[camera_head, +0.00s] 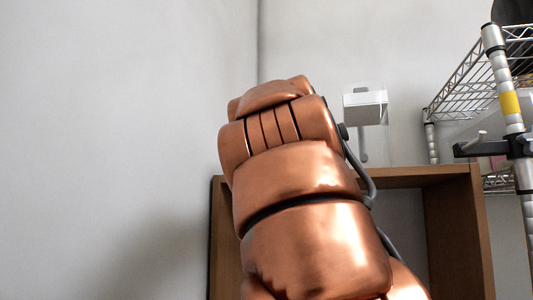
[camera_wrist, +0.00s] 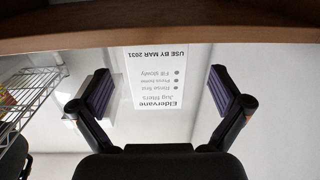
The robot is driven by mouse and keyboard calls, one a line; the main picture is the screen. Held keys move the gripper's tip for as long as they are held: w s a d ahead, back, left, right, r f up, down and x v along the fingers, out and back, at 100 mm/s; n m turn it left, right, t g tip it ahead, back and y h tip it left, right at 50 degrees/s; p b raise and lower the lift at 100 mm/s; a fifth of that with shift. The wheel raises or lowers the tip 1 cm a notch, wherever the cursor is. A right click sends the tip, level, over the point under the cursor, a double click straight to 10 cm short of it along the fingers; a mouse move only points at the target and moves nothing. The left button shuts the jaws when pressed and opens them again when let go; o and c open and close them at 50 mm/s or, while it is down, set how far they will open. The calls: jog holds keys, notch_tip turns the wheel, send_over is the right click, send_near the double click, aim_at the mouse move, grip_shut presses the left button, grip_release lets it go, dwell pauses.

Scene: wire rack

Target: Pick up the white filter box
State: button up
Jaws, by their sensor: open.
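The white filter box (camera_wrist: 157,100) shows in the wrist view, with upside-down print reading "Eldervane Jug filters". Its pale face blends into the pale background, so its side edges are hard to make out. My gripper (camera_wrist: 160,75) is open, with one dark finger to the left and one to the right of the box in the picture. I see no contact; the depth between fingertips and box is unclear. In the head view my copper-coloured arm fills the middle, and I cannot make out the box or the fingers there.
A brown wooden frame (camera_head: 455,235) stands behind my arm; a wooden edge (camera_wrist: 160,32) crosses the top of the wrist view. A wire rack (camera_head: 480,82) stands at the right. A white fixture (camera_head: 365,108) is near the wall. Open space lies left of my arm.

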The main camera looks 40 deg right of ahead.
jog(key=shift+m+h, duration=0.3)
jog(key=shift+w+d+r+p, duration=0.35)
jog(key=shift+w+d+p, duration=0.35)
jog(key=shift+d, duration=0.35)
jog(key=shift+w+d+r+p, duration=0.3)
jog(key=shift+w+d+p, duration=0.3)
jog(key=shift+d, duration=0.45)
jog(key=shift+w+d+r+p, duration=0.35)
jog(key=shift+w+d+p, duration=0.35)
jog(key=shift+d, duration=0.35)
jog(key=shift+a, duration=0.1)
jog(key=c, duration=1.1)
jog(key=shift+a+r+b, duration=0.1)
jog(key=shift+r+b, duration=0.2)
jog(key=shift+b, duration=0.3)
jog(key=shift+s+r, duration=0.1)
jog(key=shift+r, duration=1)
notch_tip(320, 180, up, 5)
jog(key=p, duration=0.4)
jog(key=b+v, duration=0.1)
jog(key=v, duration=0.5)
jog(key=b+v, duration=0.1)
jog(key=v, duration=0.6)
jog(key=b+v, duration=0.1)
jog(key=v, duration=0.5)
jog(key=shift+w+a+f, duration=0.25)
jog(key=shift+a+f, duration=0.15)
jog(key=shift+a, duration=0.1)
